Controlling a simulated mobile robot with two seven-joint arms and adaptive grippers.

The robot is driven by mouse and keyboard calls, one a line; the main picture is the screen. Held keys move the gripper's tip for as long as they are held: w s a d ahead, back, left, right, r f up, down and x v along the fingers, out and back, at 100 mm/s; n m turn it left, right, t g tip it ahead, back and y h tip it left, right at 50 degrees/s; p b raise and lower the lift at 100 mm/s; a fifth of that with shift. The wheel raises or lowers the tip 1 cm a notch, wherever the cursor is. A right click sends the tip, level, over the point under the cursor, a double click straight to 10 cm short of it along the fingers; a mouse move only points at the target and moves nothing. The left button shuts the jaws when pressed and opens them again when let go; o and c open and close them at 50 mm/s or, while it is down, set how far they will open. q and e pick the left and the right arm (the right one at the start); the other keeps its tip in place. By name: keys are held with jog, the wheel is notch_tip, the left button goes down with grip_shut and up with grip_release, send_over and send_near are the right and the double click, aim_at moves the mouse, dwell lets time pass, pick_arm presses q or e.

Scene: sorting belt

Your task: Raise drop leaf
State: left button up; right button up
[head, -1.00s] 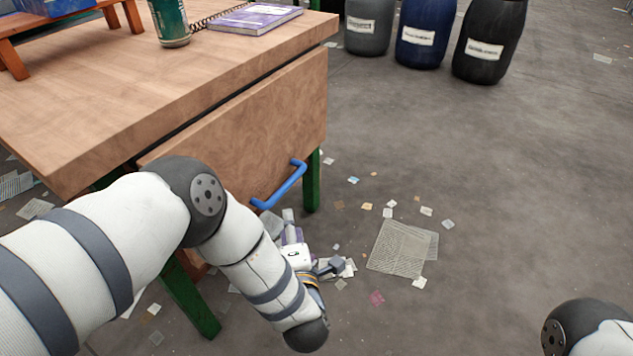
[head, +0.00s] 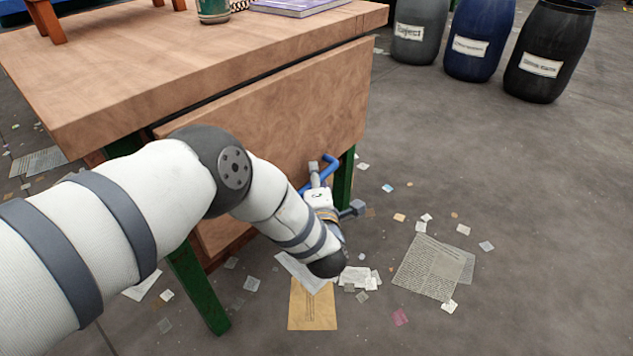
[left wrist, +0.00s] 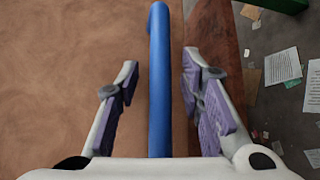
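The drop leaf (head: 275,115) is a wooden panel hanging down along the side of the wooden table (head: 150,70). A blue bar handle (head: 332,164) is fixed on its face near the lower right. My left gripper (head: 335,187) is at the handle. In the left wrist view, the handle (left wrist: 160,90) runs lengthwise between the two spread purple-padded fingers (left wrist: 160,70). There is a gap on both sides, so the fingers are open and not closed on the bar. Part of the leaf is hidden behind my left arm. My right gripper is not in view.
A green can (head: 213,10) and a purple notebook (head: 298,5) stand on the tabletop. Green table legs (head: 343,180) rise beside the leaf. Paper scraps (head: 435,262) litter the floor. Grey, blue and black barrels (head: 480,45) stand at the back right. Floor to the right is open.

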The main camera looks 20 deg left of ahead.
pick_arm(q)
grip_shut()
